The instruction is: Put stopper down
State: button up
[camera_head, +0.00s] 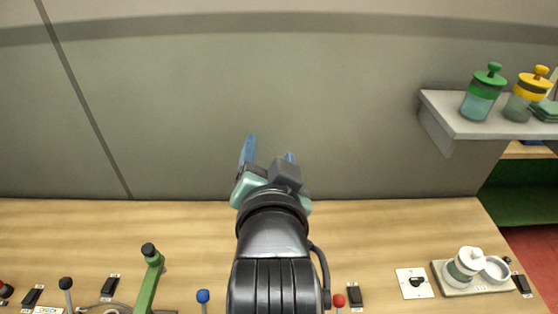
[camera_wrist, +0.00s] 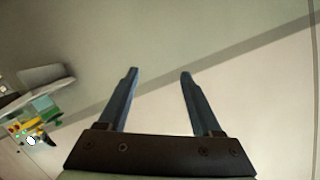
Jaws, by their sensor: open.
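My gripper (camera_head: 270,150) is raised above the wooden counter in front of the grey-green wall. In the wrist view my gripper (camera_wrist: 159,73) has its two blue fingers spread, with nothing between them. A jar with a green stopper (camera_head: 494,70) and a jar with a yellow stopper (camera_head: 540,73) stand on the wall shelf (camera_head: 440,108) at the upper right. A white stoppered jar (camera_head: 465,266) stands on a pale tray (camera_head: 463,291) at the right of the counter, beside a small round white dish (camera_head: 496,268). My gripper is well apart from all of these.
The wooden counter (camera_head: 400,230) is clear toward the wall. Along its front are a green lever (camera_head: 149,284), a blue knob (camera_head: 203,296), a red knob (camera_head: 339,300), black switches and a white switch plate (camera_head: 414,283). Green folded items (camera_head: 545,112) lie at the shelf's right.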

jog(key=s+r+n+t, duration=0.3)
jog(key=s+r+t, duration=0.2)
jog(key=r, duration=1)
jog(key=s+d+r+n+t+h, duration=0.1)
jog(key=s+r+t, duration=0.5)
jog(key=r, duration=1)
jog(key=shift+s+r+n+t, duration=0.15)
jog(key=shift+r+n+t, duration=0.25)
jog(key=shift+n, duration=0.5)
jog(key=shift+f, duration=0.1)
